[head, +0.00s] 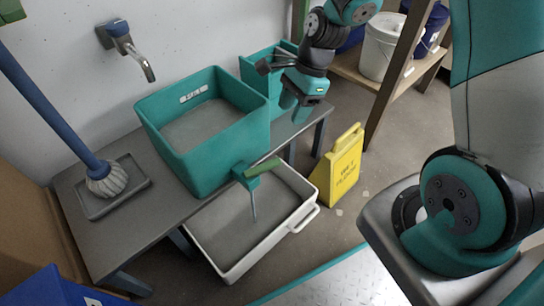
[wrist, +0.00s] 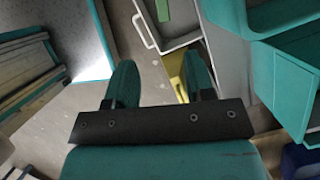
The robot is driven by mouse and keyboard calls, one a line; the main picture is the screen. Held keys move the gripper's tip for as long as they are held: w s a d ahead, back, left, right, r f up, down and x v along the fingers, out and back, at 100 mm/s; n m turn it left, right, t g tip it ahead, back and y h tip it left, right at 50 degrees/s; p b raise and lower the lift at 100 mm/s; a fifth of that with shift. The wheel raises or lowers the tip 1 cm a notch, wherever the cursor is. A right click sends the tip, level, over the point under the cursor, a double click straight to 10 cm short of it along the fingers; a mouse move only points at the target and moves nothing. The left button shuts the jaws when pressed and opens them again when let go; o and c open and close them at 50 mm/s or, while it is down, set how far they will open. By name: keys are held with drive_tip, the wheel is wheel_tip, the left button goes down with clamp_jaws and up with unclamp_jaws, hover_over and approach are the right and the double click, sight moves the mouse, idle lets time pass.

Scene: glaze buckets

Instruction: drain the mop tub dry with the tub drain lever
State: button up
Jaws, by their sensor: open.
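The teal mop tub (head: 177,145) stands on a grey bench, with a flat grey surface inside that looks like liquid. The drain lever (head: 264,167) is a green handle on a teal spout at the tub's front right corner. A thin grey-blue stream (head: 253,200) runs from the spout down into a white tray (head: 284,228). The lever also shows at the top of the wrist view (wrist: 163,10). My gripper (head: 293,110) is open and empty, fingers pointing down, above and to the right of the lever. Its fingers show apart in the wrist view (wrist: 160,65).
A yellow wet-floor sign (head: 343,165) stands on the floor right of the tray. A smaller teal box (head: 258,72) is behind the tub. A wall tap (head: 130,47) overhangs the bench, and a mop (head: 104,178) rests at left. Buckets (head: 381,45) stand on a wooden shelf.

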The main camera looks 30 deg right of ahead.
drive_tip(key=d, duration=0.1)
drive_tip(key=b, duration=0.9)
approach(268, 165)
drive_tip(key=x, duration=0.8)
drive_tip(key=shift+d+f, duration=0.2)
drive_tip(key=shift+f, duration=0.15)
drive_tip(key=shift+y, duration=0.3)
clamp_jaws()
drive_tip(key=shift+a, duration=0.25)
drive_tip(key=shift+d, duration=0.1)
drive_tip(key=shift+s+r+p, duration=0.1)
drive_tip(key=shift+r+p, duration=0.05)
drive_tip(key=shift+p, duration=0.15)
